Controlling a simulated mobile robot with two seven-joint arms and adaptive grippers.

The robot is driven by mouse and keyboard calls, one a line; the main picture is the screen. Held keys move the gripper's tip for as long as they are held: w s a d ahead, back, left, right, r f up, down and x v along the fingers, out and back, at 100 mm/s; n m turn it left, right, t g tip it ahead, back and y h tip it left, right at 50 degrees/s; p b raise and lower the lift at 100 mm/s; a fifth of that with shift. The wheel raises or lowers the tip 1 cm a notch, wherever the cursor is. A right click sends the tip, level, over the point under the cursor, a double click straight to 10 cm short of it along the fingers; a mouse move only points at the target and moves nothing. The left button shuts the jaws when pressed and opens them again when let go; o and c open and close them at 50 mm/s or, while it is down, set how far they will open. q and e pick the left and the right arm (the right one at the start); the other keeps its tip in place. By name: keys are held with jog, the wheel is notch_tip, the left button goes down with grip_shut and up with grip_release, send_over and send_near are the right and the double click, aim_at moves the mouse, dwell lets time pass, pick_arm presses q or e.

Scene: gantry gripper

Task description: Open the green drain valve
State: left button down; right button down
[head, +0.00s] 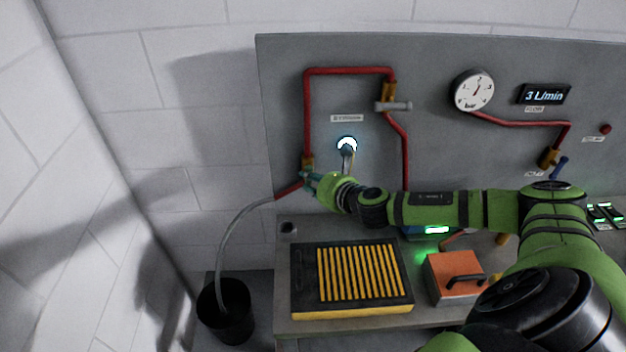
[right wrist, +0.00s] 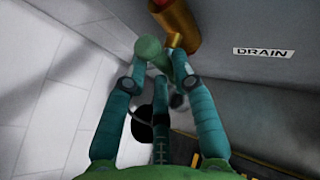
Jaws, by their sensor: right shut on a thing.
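The green drain valve handle (right wrist: 150,47) shows in the right wrist view between the fingertips of my right gripper (right wrist: 164,64). It joins a brass valve body (right wrist: 174,42) under a red pipe. The brass body also shows in the head view (head: 307,162), at the lower end of the left red pipe. My right gripper (head: 309,183) is there just below the brass body, shut on the handle, and its fingers hide most of it. A DRAIN label (right wrist: 263,53) is on the panel to the right. My left gripper is not in view.
A clear hose (head: 226,240) runs down into a black bucket (head: 222,318). A black and yellow slatted tray (head: 300,285) and an orange box (head: 450,285) are on the bench. A lever (head: 347,160) below a lit ring and a gauge (head: 473,90) are on the panel. The display reads 3 L/min.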

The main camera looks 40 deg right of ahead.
dwell(0.4)
jog(key=c, duration=1)
grip_release()
jog(key=shift+w, duration=0.2)
jog(key=v, duration=1.2)
jog(key=shift+d, duration=0.1)
